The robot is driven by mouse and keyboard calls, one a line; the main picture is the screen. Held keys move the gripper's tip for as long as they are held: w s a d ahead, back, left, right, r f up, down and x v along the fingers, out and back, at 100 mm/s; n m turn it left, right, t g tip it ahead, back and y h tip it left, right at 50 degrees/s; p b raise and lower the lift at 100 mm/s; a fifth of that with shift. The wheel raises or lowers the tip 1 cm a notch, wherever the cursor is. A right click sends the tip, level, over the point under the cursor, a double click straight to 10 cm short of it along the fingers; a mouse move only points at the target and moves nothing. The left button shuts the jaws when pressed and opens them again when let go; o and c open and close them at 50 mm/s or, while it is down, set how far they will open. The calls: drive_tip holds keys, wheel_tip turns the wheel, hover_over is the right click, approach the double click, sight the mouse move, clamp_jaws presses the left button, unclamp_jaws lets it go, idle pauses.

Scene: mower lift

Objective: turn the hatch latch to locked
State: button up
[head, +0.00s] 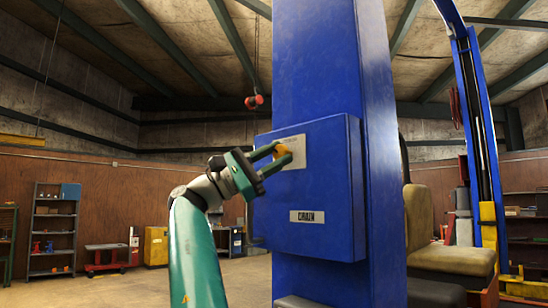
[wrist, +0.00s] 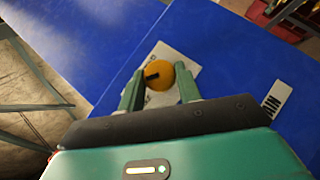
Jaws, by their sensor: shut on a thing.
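The hatch (head: 310,185) is a blue box front on a blue column, with a pale label plate and a "CHAIN" label. The hatch latch (head: 282,151) is a round orange knob on the pale plate; it also shows in the wrist view (wrist: 168,75) with a dark mark pointing to its left side. My gripper (head: 275,162) reaches in from the left, its two green fingers on either side of the knob. In the wrist view the fingers (wrist: 160,92) are shut on the knob, which covers part of the plate.
The blue column (head: 315,60) rises behind the hatch. A red hook (head: 254,101) hangs at the back. A tan mower seat (head: 435,235) is at the right, beside a yellow and blue lift post (head: 487,215). Shelves (head: 53,230) stand far left; the floor left of the column is open.

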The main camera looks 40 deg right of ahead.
drive_tip(key=shift+s, duration=0.15)
idle(0.4)
drive_tip(key=o, duration=0.9)
drive_tip(key=shift+s+d, duration=0.15)
drive_tip(key=shift+s, duration=0.05)
drive_tip(key=shift+o, duration=0.2)
drive_tip(key=shift+w, duration=0.25)
drive_tip(key=shift+w+a+f, duration=0.15)
drive_tip(key=shift+a+f, duration=0.05)
drive_tip(key=shift+a, duration=0.25)
drive_tip(key=v, duration=1.3)
drive_tip(key=shift+w, duration=0.2)
